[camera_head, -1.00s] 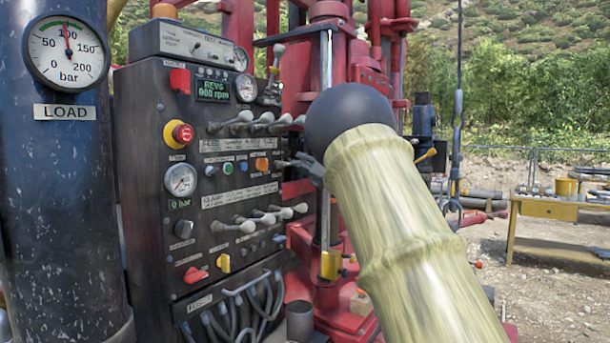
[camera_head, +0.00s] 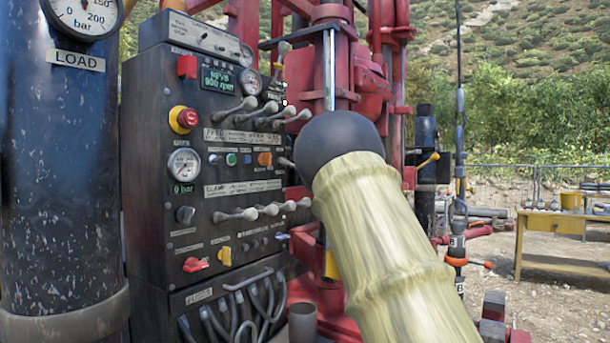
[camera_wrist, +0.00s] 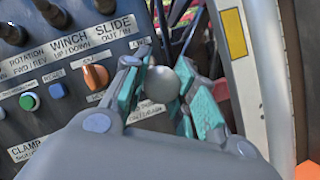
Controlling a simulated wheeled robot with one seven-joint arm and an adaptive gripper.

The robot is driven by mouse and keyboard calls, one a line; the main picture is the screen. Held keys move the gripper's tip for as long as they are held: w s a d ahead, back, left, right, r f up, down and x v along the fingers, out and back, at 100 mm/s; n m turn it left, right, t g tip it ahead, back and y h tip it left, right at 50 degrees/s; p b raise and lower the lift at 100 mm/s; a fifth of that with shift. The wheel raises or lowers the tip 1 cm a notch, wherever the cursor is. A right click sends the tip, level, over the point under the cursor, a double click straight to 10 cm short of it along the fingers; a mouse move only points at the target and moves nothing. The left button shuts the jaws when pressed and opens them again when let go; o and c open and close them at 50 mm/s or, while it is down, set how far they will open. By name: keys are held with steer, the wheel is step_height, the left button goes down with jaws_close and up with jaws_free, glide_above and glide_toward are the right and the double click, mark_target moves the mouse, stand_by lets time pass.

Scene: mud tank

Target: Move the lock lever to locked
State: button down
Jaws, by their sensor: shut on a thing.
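A lever with a round grey knob (camera_wrist: 163,84) stands out from the dark control panel, beside the orange switch. My gripper (camera_wrist: 166,68) has its teal-padded fingers on both sides of this knob and is shut on it. A white label (camera_wrist: 147,110) lies just below the knob, partly covered, and its words are too blurred to read. I cannot tell the lever's exact position. In the head view my arm's thick pale link and dark ball joint hide the gripper and the lever.
The panel (camera_head: 155,235) carries an orange switch (camera_head: 265,159), a red stop button (camera_head: 186,119) and two rows of levers (camera_head: 262,113). Red rig parts (camera_head: 360,85) stand close to its right. A dark LOAD cylinder (camera_head: 60,190) stands left. A yellow table (camera_head: 555,222) is far right.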

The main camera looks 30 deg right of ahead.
steer(key=shift+w+a+f+b, duration=0.1)
steer(key=shift+w+f+b, duration=0.15)
steer(key=shift+f+b, duration=0.65)
steer(key=c, duration=1.4)
jaws_free()
steer(key=shift+o, duration=1.4)
steer(key=shift+w+a+f, duration=0.1)
steer(key=shift+w+f, duration=0.05)
steer(key=shift+w, duration=0.15)
steer(key=shift+s, duration=0.25)
steer(key=v, duration=1.2)
